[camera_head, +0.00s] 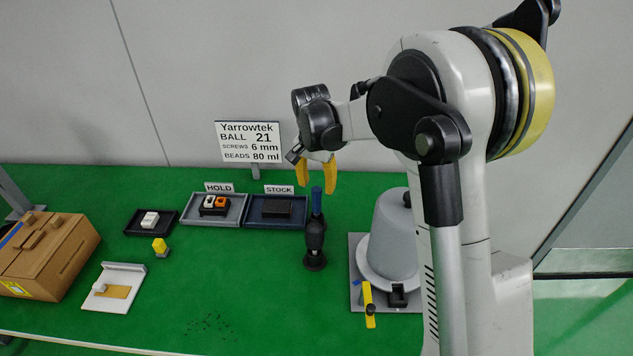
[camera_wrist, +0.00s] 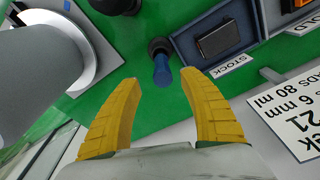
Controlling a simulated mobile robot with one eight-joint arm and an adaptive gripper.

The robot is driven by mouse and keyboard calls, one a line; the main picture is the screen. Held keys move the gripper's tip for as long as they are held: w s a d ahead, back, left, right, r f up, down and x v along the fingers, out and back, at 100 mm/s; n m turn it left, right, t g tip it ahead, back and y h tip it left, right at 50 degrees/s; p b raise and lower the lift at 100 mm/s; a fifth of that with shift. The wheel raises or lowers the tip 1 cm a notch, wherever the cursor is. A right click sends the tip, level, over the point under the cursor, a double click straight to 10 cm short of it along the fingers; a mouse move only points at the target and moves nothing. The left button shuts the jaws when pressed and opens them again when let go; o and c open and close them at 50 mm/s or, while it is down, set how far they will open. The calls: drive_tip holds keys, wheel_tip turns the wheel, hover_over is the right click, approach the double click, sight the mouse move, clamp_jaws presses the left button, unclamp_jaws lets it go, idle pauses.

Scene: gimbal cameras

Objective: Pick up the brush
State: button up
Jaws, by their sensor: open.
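A blue-handled upright thing (camera_head: 316,198), which looks like the brush, stands on the green table behind a black knobbed stand-like object. The wrist view shows its blue handle (camera_wrist: 162,72) with a dark rounded part beside it; the bristles cannot be made out. My gripper (camera_head: 317,182) is open and empty, with its yellow fingers pointing down above the blue handle. In the wrist view the blue handle lies between and just beyond the open fingertips (camera_wrist: 160,80). I cannot see contact.
The black knobbed object (camera_head: 314,238) stands just in front. The STOCK tray (camera_head: 262,222) and HOLD tray (camera_head: 190,217) are to the left, with a sign (camera_head: 248,142) behind. A grey cylinder (camera_head: 392,235) stands on the right. The front middle is clear except dark specks (camera_head: 210,325).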

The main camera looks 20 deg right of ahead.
sight(317, 208)
drive_tip(key=shift+w+f, duration=0.25)
drive_tip(key=shift+f, duration=0.05)
wheel_tip(317, 208, down, 5)
drive_tip(key=shift+r+b, duration=0.1)
drive_tip(key=shift+b, duration=0.9)
drive_tip(key=f+b, duration=0.1)
drive_tip(key=f, duration=0.1)
drive_tip(key=f+b, duration=0.2)
drive_tip(key=f, duration=0.1)
drive_tip(key=shift+w+d+f, duration=0.2)
drive_tip(key=shift+w+f, duration=0.1)
drive_tip(key=shift+w, duration=0.05)
drive_tip(key=shift+r, duration=0.1)
clamp_jaws()
